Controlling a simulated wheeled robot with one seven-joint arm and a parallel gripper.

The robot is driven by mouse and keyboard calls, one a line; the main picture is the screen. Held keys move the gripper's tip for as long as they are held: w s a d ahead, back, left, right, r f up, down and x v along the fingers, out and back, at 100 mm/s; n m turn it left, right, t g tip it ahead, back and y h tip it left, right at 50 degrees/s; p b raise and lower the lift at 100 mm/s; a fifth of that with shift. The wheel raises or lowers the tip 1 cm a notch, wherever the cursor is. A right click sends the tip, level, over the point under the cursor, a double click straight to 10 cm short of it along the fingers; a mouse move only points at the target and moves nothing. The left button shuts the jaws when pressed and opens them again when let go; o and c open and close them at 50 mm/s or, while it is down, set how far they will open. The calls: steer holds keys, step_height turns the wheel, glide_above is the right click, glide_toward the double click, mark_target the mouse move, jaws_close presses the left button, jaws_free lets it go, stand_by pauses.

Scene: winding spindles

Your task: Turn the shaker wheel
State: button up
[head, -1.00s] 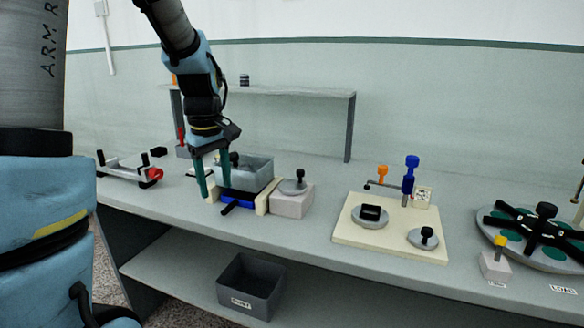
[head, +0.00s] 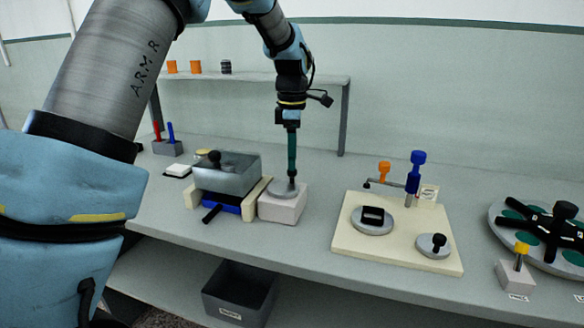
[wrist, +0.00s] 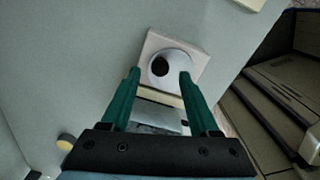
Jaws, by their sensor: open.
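A grey wheel (head: 275,188) with a black knob lies flat on top of a pale block (head: 283,208), beside a grey metal box (head: 226,181) on a cream-and-blue base. I take it as the shaker wheel. My gripper (head: 291,181) points straight down at the wheel, with its green fingers hiding most of the knob in the head view. In the wrist view, the black knob (wrist: 160,66) shows between the two fingertips (wrist: 160,74), off the centre of the wheel (wrist: 182,58). The jaws are apart. I cannot tell whether the fingers touch the knob or wheel.
A cream board (head: 397,255) with discs and a blue-topped post stands to the right. Beyond it is a round plate with a black cross handle (head: 558,228). A raised shelf (head: 250,77) stands behind. A dark bin (head: 240,290) sits below the table.

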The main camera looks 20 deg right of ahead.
mark_target(284, 182)
steer(key=shift+f+p, duration=0.35)
steer(key=shift+f, duration=1.9)
